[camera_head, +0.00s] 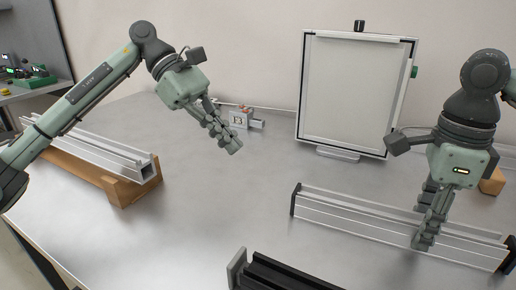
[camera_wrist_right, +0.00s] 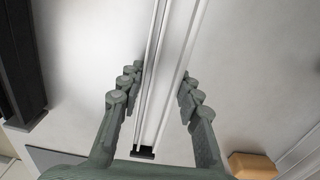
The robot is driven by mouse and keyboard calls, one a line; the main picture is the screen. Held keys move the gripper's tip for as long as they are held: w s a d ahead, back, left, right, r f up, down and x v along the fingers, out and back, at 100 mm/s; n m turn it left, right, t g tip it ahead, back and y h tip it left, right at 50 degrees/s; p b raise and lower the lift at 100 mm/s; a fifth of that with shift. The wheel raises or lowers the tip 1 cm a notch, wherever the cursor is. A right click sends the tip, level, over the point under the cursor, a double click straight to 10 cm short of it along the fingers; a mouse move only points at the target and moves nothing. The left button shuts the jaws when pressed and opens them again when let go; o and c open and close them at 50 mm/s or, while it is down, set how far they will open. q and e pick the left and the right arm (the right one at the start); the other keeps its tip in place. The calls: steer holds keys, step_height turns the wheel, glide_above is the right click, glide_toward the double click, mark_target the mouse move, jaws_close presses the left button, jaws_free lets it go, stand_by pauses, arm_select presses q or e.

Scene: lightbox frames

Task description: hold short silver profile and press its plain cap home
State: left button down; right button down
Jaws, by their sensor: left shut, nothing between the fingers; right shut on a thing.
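A silver profile (camera_head: 350,218) lies lengthwise across the right part of the table, with a dark cap at its left end (camera_head: 295,200) and another dark piece at its right end (camera_head: 509,256). My right gripper (camera_head: 424,243) is shut on it nearer its right end. In the right wrist view the silver profile (camera_wrist_right: 168,60) runs between the fingers of my right gripper (camera_wrist_right: 160,90), with a dark end piece (camera_wrist_right: 143,152) near the palm. I cannot tell how fully the caps sit. My left gripper (camera_head: 234,147) is shut and empty above the table, apart from the profile.
Another silver profile (camera_head: 105,148) rests on wooden supports (camera_head: 122,191) at left. A dark profile (camera_head: 280,275) lies at the front edge. A white framed panel (camera_head: 352,95) and a small box (camera_head: 239,119) stand behind. A wooden block (camera_head: 493,182) is at right. The table's middle is clear.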

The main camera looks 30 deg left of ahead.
steer(key=c, duration=1)
jaws_free()
steer(key=shift+r, duration=0.1)
